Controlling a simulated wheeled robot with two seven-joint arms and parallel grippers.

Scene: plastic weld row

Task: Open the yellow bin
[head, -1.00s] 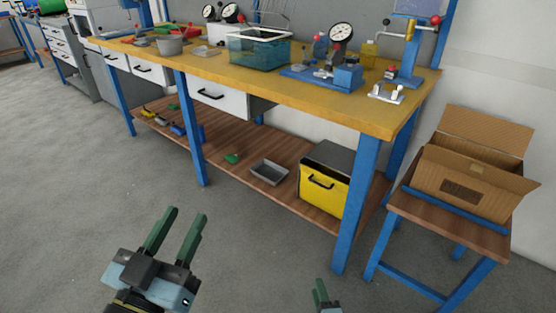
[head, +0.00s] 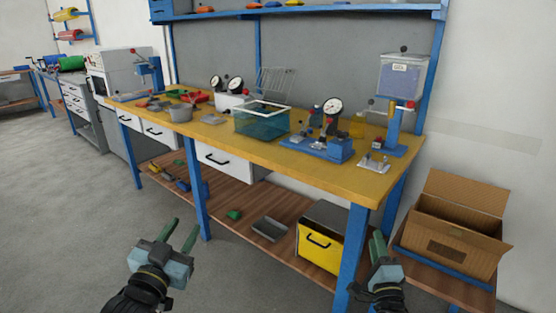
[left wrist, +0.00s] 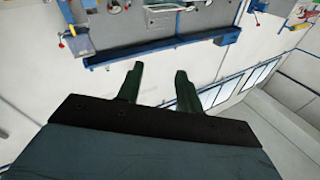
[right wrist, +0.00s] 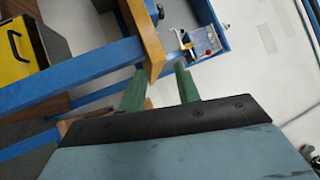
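The yellow bin (head: 317,250) stands on the wooden lower shelf under the workbench, near its right end. It has a yellow front with a black handle (head: 318,240) and a dark grey top. Its front appears shut. The bin also shows at the upper left of the right wrist view (right wrist: 16,50). My left gripper (head: 182,232) is open and empty, left of the bin and in front of the bench. My right gripper (head: 378,244) is right of the bin, in front of the bench's right end. In the right wrist view its fingers (right wrist: 158,85) are apart with nothing between them.
A blue bench leg (head: 351,258) stands between the bin and my right gripper. A grey tray (head: 270,230) lies left of the bin on the shelf. The floor at the left is clear.

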